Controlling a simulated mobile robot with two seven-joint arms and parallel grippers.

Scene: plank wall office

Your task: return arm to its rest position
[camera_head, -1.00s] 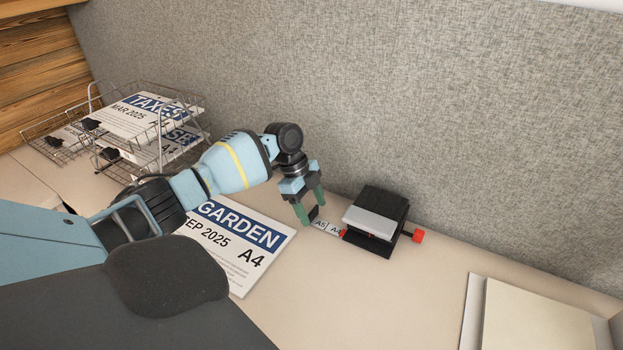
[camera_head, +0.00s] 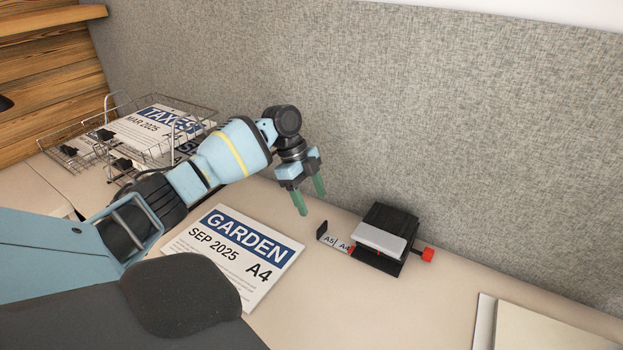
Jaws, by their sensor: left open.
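My left gripper (camera_head: 311,199) is open and empty, with its two green fingers apart. It hangs above the desk, between the GARDEN paper stack and the hole punch. My left arm (camera_head: 225,155) reaches in from the left, bent over the desk. The black and grey hole punch (camera_head: 382,238) stands right of the gripper, with a red knob on its right side. Its paper guide (camera_head: 334,241), marked A5 and A4, sticks out to the left, and the fingers are apart from it. My right gripper is not in view.
The GARDEN A4 stack (camera_head: 237,254) lies on the desk (camera_head: 400,312) below my arm. Wire trays (camera_head: 190,112) with TAXES papers (camera_head: 155,128) stand at the back left, close to my arm. A grey partition (camera_head: 430,110) rises behind. A pale flat item (camera_head: 545,335) lies lower right.

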